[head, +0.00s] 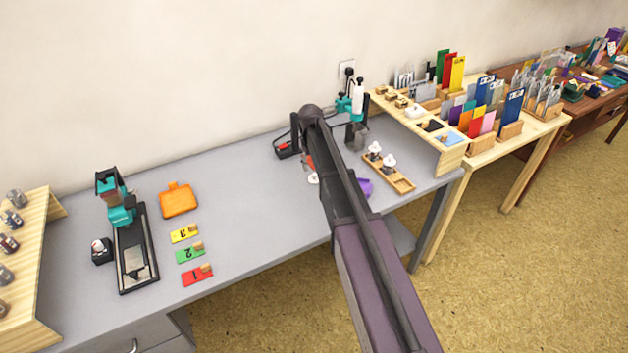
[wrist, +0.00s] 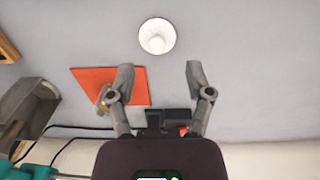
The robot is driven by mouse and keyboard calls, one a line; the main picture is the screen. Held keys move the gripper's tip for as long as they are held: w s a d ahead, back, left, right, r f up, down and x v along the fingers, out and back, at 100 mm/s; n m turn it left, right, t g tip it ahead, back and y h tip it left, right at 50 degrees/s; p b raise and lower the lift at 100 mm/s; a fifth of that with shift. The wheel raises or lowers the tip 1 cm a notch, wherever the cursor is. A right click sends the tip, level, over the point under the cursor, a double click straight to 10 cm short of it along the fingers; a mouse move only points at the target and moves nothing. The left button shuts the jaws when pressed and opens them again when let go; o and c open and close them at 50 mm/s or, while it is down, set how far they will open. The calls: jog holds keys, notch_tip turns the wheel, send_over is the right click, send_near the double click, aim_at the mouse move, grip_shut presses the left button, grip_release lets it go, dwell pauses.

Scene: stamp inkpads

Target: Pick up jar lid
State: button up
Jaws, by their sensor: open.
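A round white piece with a raised centre, which looks like the jar lid (wrist: 157,36), lies on the grey table at the top middle of the wrist view. In the head view a small white bit of it (head: 313,179) shows beside my arm, which hides the rest. My gripper (wrist: 160,73) is open and empty, with its two fingers spread apart. In the wrist view the lid lies beyond the fingertips, roughly in line with the gap between them. The fingers are not clearly visible in the head view.
An orange-red square (wrist: 109,86) lies under the left finger in the wrist view, with a small object on it. A black device (head: 287,149) with a cable is nearby. A wooden tray (head: 403,184) with white-topped pieces and a purple item (head: 365,187) are to the right.

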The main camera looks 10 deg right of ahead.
aim_at(314, 174)
jog(key=shift+f, duration=0.15)
jog(key=f+b, duration=0.5)
jog(key=shift+d, duration=0.25)
dwell(0.8)
jog(key=c, duration=0.8)
